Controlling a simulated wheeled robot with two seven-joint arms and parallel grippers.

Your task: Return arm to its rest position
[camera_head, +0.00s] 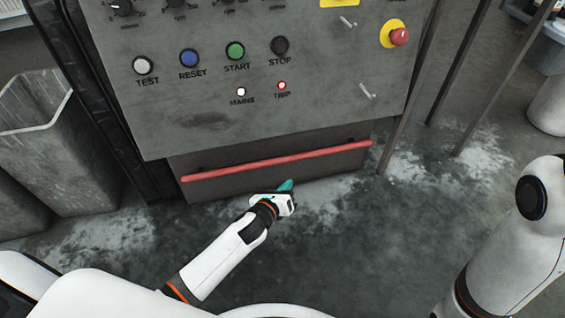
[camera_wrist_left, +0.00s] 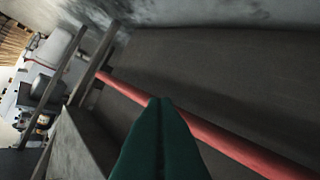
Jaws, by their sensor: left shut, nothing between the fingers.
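My left gripper (camera_head: 287,187) is in the head view just below the red bar on the front of the control cabinet. Its teal fingers are shut and empty; in the left wrist view the closed fingers (camera_wrist_left: 161,140) fill the lower middle. The red bar (camera_head: 280,157) runs across the cabinet's lower front, and it also shows in the left wrist view (camera_wrist_left: 215,135) behind the fingers. I cannot tell whether the fingers touch it. My right arm (camera_head: 515,240) shows at the right edge of the head view; its gripper is out of view.
The grey control panel (camera_head: 200,105) carries TEST, RESET, START and STOP buttons and a red emergency knob (camera_head: 399,36). A grey bin (camera_head: 60,150) stands at left. Metal posts (camera_head: 408,90) stand right of the cabinet. The stained floor (camera_head: 350,235) between my arms is clear.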

